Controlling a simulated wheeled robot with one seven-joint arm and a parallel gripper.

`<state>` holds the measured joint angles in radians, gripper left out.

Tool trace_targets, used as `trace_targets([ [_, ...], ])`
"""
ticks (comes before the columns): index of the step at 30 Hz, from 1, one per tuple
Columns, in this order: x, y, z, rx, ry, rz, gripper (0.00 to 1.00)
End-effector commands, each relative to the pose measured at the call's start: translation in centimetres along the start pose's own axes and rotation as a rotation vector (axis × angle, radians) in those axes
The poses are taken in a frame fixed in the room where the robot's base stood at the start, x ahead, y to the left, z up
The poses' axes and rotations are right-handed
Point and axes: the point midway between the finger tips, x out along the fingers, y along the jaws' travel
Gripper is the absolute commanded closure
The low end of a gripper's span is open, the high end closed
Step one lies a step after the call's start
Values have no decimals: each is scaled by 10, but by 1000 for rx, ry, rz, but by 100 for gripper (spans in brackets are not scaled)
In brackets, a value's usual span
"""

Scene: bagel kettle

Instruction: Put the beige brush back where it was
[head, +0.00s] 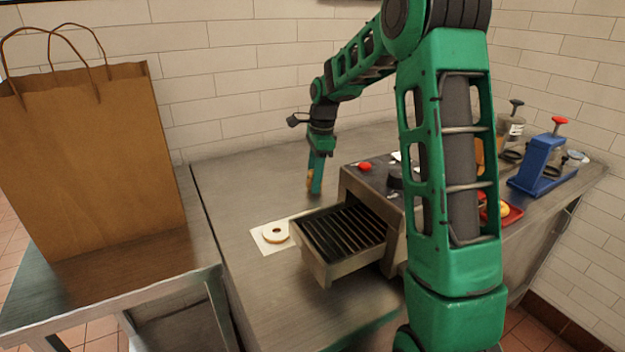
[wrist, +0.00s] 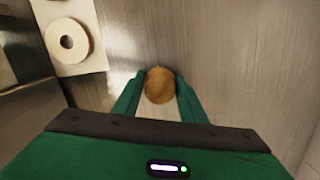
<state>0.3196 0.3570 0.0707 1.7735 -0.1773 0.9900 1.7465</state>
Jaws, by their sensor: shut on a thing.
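My gripper (head: 315,188) points down over the back of the steel counter, left of the toaster-like machine. It is shut on a tan, rounded thing, which I take to be the beige brush (head: 309,180). In the wrist view the brush (wrist: 159,86) shows as a brown-tan rounded end between the two green fingers (wrist: 160,98). The rest of the brush is hidden by the gripper. I cannot tell whether its lower end touches the counter.
A bagel (head: 276,236) lies on white paper (head: 268,248) in front of my gripper. The machine (head: 352,187) has its slatted drawer (head: 318,257) out. A paper bag (head: 90,170) stands left. A blue press (head: 538,162) and red tray (head: 514,215) are right. The back-left counter is clear.

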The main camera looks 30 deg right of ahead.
Motion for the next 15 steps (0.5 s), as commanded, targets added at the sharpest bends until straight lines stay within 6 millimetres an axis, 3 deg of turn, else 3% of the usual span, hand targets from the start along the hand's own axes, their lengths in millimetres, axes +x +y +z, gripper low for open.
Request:
trace_targets([
  [9, 2, 0, 0, 0, 0, 0, 86],
  [10, 2, 0, 0, 0, 0, -1, 55],
  [12, 2, 0, 0, 0, 0, -1, 43],
  [15, 2, 0, 0, 0, 0, -1, 43],
])
